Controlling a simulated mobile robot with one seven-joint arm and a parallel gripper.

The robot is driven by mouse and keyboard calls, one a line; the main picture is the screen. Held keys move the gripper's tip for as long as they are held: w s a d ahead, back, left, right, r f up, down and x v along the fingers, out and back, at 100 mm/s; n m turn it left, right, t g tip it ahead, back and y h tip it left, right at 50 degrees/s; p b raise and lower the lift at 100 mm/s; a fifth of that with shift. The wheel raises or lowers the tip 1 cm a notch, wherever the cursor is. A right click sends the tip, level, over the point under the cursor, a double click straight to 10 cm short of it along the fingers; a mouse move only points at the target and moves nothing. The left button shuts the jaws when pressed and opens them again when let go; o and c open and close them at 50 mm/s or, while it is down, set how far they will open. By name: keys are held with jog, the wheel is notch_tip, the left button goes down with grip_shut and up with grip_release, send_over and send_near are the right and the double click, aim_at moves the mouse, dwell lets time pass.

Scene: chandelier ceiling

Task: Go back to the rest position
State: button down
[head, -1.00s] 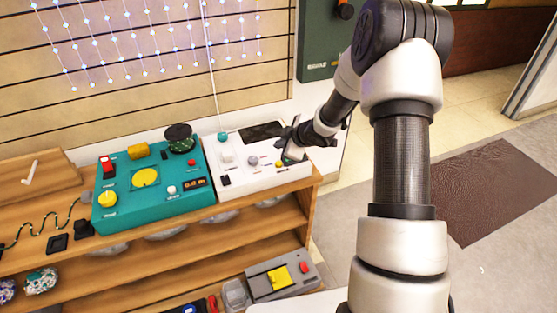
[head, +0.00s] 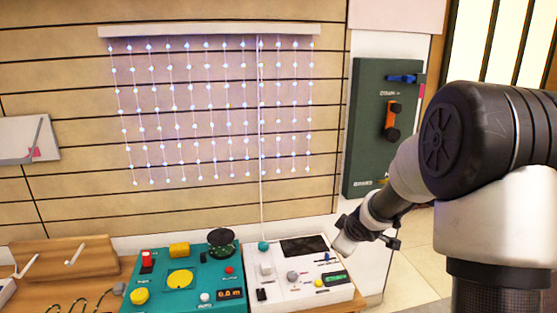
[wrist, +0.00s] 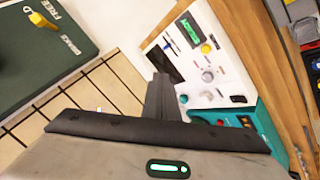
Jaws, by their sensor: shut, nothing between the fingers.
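My gripper (head: 392,243) is beside the right end of the white control panel in the head view, raised off it, with nothing held. In the wrist view its dark fingers (wrist: 160,98) are together, in front of the white panel (wrist: 205,55). The white panel also shows in the head view (head: 285,290), with a dark screen, knobs and a green display. My arm reaches in from the right of the head view.
A teal panel (head: 165,290) stands left of the white one on a wooden shelf unit. A green wall board (head: 372,140) with blue and orange handles hangs behind my gripper. A string of lights (head: 215,110) hangs on the slatted wall.

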jog(key=s+d+r+m+g+h, duration=0.1)
jog(key=s+r+m+h, duration=0.35)
jog(key=s+r, duration=0.95)
jog(key=s+a+r+m+g+y, duration=0.1)
jog(key=s+a+m+y, duration=0.15)
jog(key=s, duration=0.85)
jog(key=s+a+m+g+y, duration=0.1)
jog(key=s+a+m+y, duration=0.15)
jog(key=s, duration=0.85)
notch_tip(320, 180, up, 20)
jog(key=p, duration=1.9)
jog(key=shift+w+a+f+m+h+p, duration=0.25)
jog(key=shift+a+m+h+p, duration=0.1)
jog(key=shift+m, duration=0.1)
